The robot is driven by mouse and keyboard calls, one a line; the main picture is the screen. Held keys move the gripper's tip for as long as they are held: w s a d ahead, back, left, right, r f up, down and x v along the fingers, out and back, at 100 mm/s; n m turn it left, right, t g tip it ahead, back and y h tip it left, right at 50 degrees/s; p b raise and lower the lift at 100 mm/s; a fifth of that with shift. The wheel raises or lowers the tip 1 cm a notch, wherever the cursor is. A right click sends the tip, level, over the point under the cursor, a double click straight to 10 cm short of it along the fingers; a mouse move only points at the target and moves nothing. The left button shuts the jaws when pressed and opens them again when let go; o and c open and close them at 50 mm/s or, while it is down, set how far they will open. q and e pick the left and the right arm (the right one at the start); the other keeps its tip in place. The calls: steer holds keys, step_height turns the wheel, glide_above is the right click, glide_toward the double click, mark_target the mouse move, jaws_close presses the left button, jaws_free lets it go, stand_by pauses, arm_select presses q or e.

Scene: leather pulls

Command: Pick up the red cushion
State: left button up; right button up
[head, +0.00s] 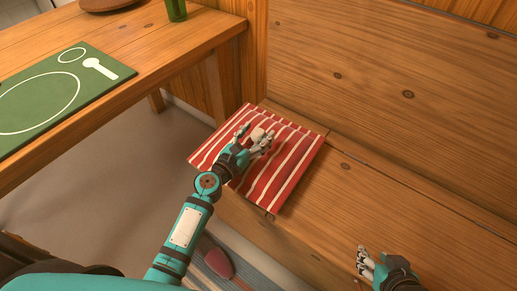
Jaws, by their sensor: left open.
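I cannot tell whether the fingers touch the cloth. My right gripper (364,260) is low at the right, over the bench seat and apart from the cushion. Its fingers are small in view, and I cannot tell whether they are open or shut.
The wooden bench (400,205) has a tall plank back (390,75) behind the cushion. A wooden table (160,48) at the left bears a green placemat (95,72), a green glass (176,10) and a round brown board (105,4). The bench seat right of the cushion is clear.

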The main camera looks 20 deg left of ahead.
arm_select(q)
steer(key=shift+c, duration=0.2)
jaws_close()
steer(key=shift+r, duration=0.1)
stand_by(0.4)
